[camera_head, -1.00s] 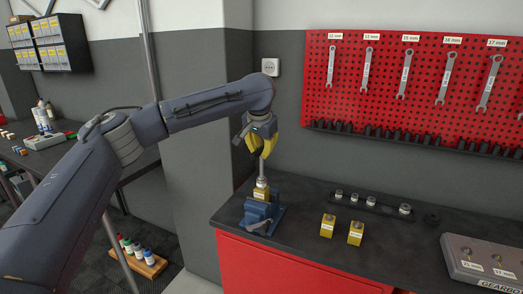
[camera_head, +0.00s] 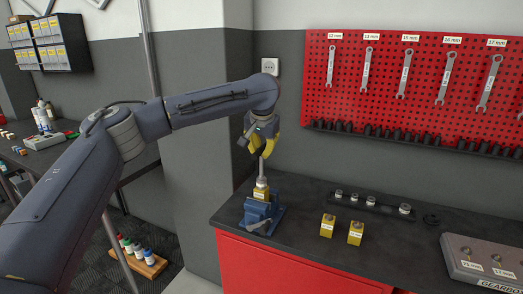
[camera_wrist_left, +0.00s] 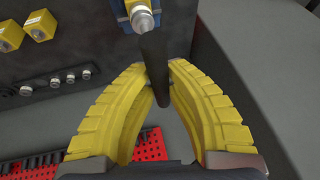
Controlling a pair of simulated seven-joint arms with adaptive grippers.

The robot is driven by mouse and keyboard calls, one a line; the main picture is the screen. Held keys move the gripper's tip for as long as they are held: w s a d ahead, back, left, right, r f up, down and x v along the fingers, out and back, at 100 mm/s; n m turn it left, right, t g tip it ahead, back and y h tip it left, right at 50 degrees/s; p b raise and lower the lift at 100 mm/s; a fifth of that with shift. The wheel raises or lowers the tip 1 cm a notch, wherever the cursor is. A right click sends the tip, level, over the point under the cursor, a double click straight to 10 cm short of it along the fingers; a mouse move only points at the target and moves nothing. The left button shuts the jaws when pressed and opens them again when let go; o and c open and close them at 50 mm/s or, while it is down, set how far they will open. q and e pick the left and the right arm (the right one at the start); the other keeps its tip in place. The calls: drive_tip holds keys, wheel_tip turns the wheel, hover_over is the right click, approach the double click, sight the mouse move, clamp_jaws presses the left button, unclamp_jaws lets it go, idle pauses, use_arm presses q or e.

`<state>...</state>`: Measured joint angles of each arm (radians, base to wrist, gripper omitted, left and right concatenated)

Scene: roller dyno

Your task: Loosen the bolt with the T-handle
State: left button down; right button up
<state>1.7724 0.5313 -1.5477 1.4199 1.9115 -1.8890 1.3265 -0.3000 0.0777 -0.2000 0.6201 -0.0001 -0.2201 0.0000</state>
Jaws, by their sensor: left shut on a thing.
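My left gripper (camera_head: 262,143) has yellow fingers and is shut on the T-handle above the vise. The T-handle's silver shaft (camera_head: 262,169) stands nearly upright, its lower end on a yellow block (camera_head: 261,192). The block is clamped in a blue vise (camera_head: 263,214) at the bench's left end. In the left wrist view, the T-handle's dark bar (camera_wrist_left: 155,65) runs between the curved fingers (camera_wrist_left: 160,75), with the silver socket end (camera_wrist_left: 144,19) beyond. The bolt head is hidden under the socket. My right gripper is not in view.
Two loose yellow blocks (camera_head: 327,225) stand right of the vise. A dark rack of sockets (camera_head: 371,203) lies behind them, and a grey gearbox case (camera_head: 482,262) is at the right. A red pegboard (camera_head: 420,90) holds wrenches. A grey pillar (camera_head: 196,150) stands close left of the vise.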

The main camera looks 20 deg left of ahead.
use_arm(q)
drive_tip(key=shift+r, duration=1.15)
idle(0.8)
drive_tip(key=shift+r, duration=2)
